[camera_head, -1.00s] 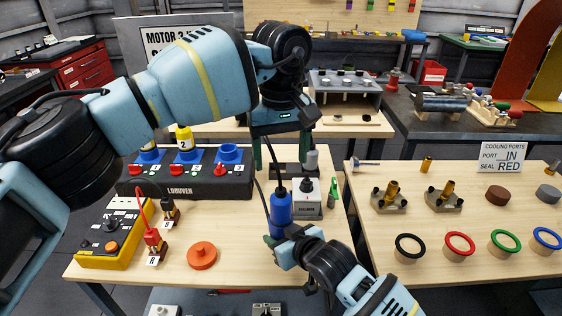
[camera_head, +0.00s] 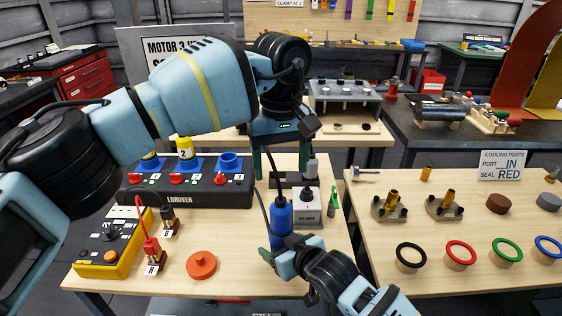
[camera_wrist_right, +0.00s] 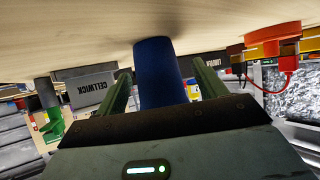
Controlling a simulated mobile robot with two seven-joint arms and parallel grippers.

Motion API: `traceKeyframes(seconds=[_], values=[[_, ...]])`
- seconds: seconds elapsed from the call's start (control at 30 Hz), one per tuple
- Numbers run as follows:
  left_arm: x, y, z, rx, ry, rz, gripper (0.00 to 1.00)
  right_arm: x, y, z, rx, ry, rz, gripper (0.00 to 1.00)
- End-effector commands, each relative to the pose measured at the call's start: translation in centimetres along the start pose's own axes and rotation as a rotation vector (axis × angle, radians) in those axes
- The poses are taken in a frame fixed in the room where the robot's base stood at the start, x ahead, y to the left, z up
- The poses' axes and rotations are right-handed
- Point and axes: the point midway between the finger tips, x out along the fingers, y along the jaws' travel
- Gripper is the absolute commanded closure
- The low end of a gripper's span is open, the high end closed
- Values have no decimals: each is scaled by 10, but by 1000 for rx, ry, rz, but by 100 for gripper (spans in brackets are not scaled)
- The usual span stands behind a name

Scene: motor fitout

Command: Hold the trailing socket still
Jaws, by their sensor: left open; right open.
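The trailing socket, a blue upright cylinder (camera_head: 281,222) with a black cable at its top, stands on the near table, left of the small white and grey box. My right gripper (camera_head: 272,250) is low beside it. In the right wrist view the blue cylinder (camera_wrist_right: 160,72) stands between the two green fingers of that open gripper (camera_wrist_right: 165,85), with a visible gap on the right; contact on the left is unclear. My left gripper (camera_head: 281,165) points down above the back of the table, its green fingers spread and empty.
The white and grey box (camera_head: 307,207) stands close to the socket. The black motor block (camera_head: 190,192), yellow control box (camera_head: 112,245), red plug (camera_head: 151,252) and orange disc (camera_head: 201,265) lie to the left. A gap separates the right table (camera_head: 370,225), which holds fittings and coloured rings.

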Motion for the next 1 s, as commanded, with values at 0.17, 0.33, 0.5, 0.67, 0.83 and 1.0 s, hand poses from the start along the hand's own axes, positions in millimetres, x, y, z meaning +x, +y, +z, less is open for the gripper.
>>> traceKeyframes(seconds=[0.17,0.33,0.5,0.67,0.83,1.0], values=[[0,0,0,0,0,0,32,-17,0,1,0,0,0,29],[0,0,0,0,0,0,32,-43,0,1,0,0,0,29],[0,0,0,0,0,0,32,-72,0,1,0,1,0,29],[0,0,0,0,0,0,32,-95,0,0,0,0,0,29],[0,0,0,0,0,0,32,-111,0,1,0,-1,-1,29],[0,0,0,0,0,0,32,-118,0,0,0,0,0,29]])
